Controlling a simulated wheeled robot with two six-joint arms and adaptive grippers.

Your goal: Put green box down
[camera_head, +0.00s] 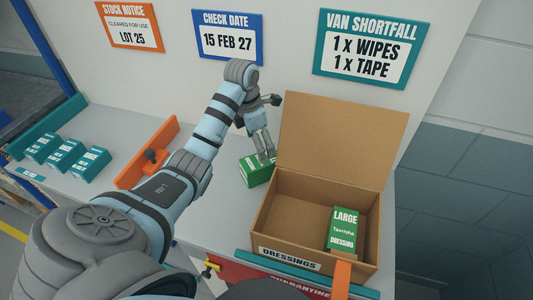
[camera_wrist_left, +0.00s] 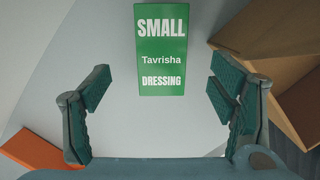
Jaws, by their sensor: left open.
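A green box labelled SMALL Tavrisha DRESSING (camera_wrist_left: 162,50) lies on the grey bench. In the head view the same green box (camera_head: 255,172) is just left of the open cardboard box (camera_head: 272,228). My left gripper (camera_head: 268,155) is above and beside it, partly covering it. In the left wrist view the left gripper (camera_wrist_left: 160,95) is open and empty, with the green box beyond its fingertips. Another green box, labelled LARGE Tavrisha DRESSING (camera_head: 343,231), stands inside the cardboard box marked DRESSINGS. My right gripper is not in view.
Several teal boxes (camera_head: 65,156) sit at the far left, beside an orange divider (camera_head: 146,152). The cardboard lid (camera_head: 340,137) stands raised. A red QUARANTINE bin (camera_head: 272,280) is at the front edge. Wall signs include VAN SHORTFALL (camera_head: 366,50), listing wipes and tape.

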